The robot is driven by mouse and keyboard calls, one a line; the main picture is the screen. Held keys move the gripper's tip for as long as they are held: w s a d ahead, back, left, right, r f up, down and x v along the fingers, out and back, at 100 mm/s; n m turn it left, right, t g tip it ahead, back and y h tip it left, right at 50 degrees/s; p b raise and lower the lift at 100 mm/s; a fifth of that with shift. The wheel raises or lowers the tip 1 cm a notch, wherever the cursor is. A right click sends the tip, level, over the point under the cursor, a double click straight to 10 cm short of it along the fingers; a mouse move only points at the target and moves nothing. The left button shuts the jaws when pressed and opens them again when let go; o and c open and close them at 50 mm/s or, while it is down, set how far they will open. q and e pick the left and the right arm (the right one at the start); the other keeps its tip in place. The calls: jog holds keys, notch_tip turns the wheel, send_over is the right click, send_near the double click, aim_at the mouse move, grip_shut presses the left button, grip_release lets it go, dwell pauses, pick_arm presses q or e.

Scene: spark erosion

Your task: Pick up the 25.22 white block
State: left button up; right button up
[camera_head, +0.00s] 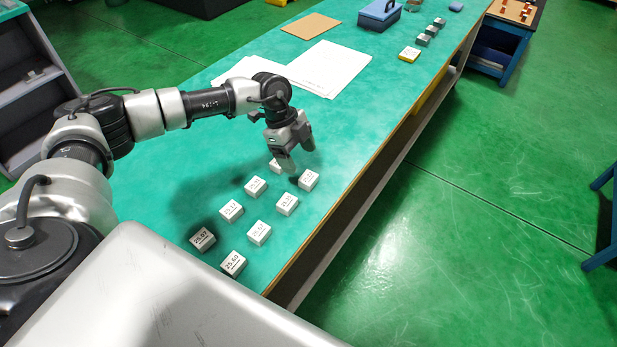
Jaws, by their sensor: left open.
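Several small white blocks with printed numbers stand in two rows on the green tabletop (340,150). The nearest two read about 25.07 (202,239) and 25.60 (233,263). The labels on the farther blocks are too small to read surely, so I cannot tell which one is the 25.22 block. My left gripper (299,158) is open and empty, pointing down above the far end of the rows. One finger partly hides the far-left block (275,167). The far-right block (308,180) lies just in front of the gripper. My right gripper is out of view.
White paper sheets (330,68) and a brown board (311,26) lie behind the gripper. The table's right edge runs close beside the right row.

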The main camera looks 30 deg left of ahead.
aim_at(308, 177)
pick_arm(q)
jog(key=x, duration=0.6)
jog(key=shift+s+d+f+p, duration=0.1)
jog(key=shift+s+d+p, duration=0.1)
jog(key=shift+d+p, duration=0.15)
jog(key=shift+a, duration=0.1)
jog(key=c, duration=1)
jog(key=shift+c, duration=0.6)
